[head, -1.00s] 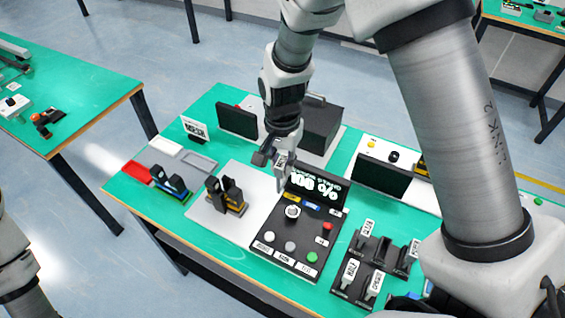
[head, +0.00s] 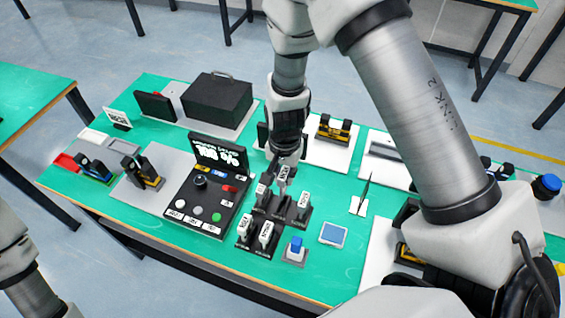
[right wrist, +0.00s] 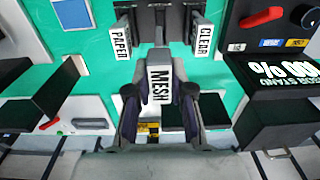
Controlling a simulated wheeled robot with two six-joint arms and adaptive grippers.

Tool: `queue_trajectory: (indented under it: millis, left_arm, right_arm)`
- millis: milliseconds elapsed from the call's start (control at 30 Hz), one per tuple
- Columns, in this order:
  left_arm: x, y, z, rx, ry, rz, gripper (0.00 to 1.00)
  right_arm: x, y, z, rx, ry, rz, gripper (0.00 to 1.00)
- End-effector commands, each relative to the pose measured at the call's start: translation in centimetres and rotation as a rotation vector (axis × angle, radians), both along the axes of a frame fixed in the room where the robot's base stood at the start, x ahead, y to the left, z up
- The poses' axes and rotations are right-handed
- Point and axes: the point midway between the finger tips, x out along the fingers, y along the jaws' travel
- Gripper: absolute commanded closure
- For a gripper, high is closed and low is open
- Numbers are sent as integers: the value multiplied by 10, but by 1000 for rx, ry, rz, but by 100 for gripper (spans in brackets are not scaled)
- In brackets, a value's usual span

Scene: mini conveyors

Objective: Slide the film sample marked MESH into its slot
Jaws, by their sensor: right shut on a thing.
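The MESH film sample (right wrist: 160,84), a white labelled tab, is held between the fingers of my right gripper (right wrist: 160,100). In the head view the right gripper (head: 283,172) is over the far side of a black slotted rack (head: 270,212), with the MESH tab (head: 284,174) upright between its fingers. The PAPER tab (right wrist: 121,40) and CLEAR tab (right wrist: 202,37) stand on either side, with a gap between them in front of the MESH tab. I cannot tell whether the sample touches the rack. My left gripper is out of view.
A black control box (head: 208,185) with display and buttons stands left of the rack. A blue button block (head: 295,248) and a blue square pad (head: 333,234) lie to its right. A thin upright plate (head: 363,192) stands farther right. Green table shows between them.

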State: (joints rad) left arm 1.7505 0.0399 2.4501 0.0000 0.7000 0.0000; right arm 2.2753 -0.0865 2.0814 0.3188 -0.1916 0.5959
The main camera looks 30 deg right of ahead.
Motion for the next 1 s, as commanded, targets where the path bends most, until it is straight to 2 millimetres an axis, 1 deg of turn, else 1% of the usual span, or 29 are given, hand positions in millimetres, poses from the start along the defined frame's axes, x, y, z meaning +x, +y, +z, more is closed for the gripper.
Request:
queue_trajectory:
  millis: [333, 500, 533, 600, 800, 900, 1000]
  left_arm:
    - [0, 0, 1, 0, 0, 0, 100]
    - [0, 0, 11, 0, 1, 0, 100]
    - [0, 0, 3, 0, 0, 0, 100]
    - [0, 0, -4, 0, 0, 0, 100]
    - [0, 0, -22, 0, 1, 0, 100]
    - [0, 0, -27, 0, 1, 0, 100]
    - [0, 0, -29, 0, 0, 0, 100]
  right_arm:
    - [-1, 0, -1, 0, -1, 0, 100]
    - [-1, 0, 2, -3, 2, 0, 100]
    - [-1, 0, -6, -3, 3, 0, 100]
    - [-1, 0, -15, -3, 3, 0, 100]
    - [-1, 0, -38, -3, 3, 0, 100]
    - [-1, 0, -46, -3, 3, 0, 100]
    - [-1, 0, -50, -2, 2, 0, 100]
